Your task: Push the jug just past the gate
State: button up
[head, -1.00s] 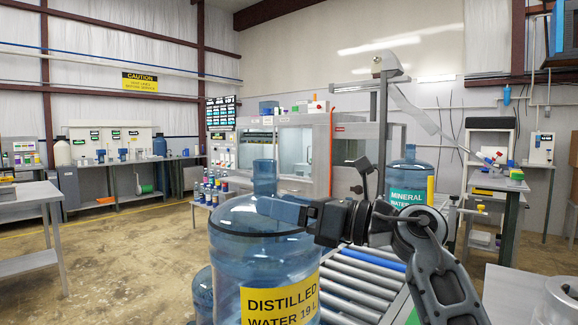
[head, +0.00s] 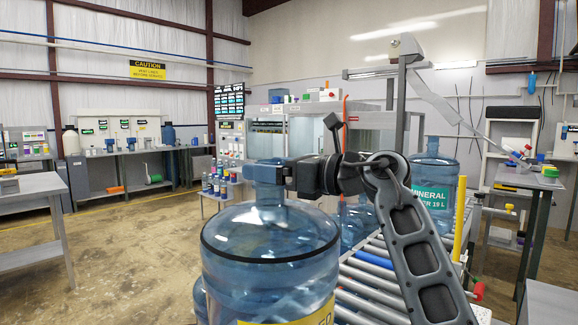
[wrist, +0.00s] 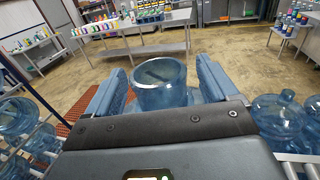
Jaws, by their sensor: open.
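A large blue translucent jug (head: 270,252) with a yellow label stands upright at the near left of the roller conveyor in the head view. My gripper (head: 268,174) is level with its neck. In the wrist view the jug's round neck (wrist: 162,88) shows between the two blue fingers of my gripper (wrist: 160,82), which are spread apart with gaps visible at the sides. Whether a finger touches the neck I cannot tell. A yellow upright post (head: 460,217) stands beside the conveyor; I cannot tell whether it is part of the gate.
The roller conveyor (head: 372,283) runs away behind my arm. A jug with a green mineral water label (head: 433,185) stands farther along it, with another blue jug (head: 357,222) nearer. A bottle shelf (head: 228,190) is beyond. Open floor (head: 135,250) lies to the left.

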jog(key=shift+x, duration=1.05)
grip_shut()
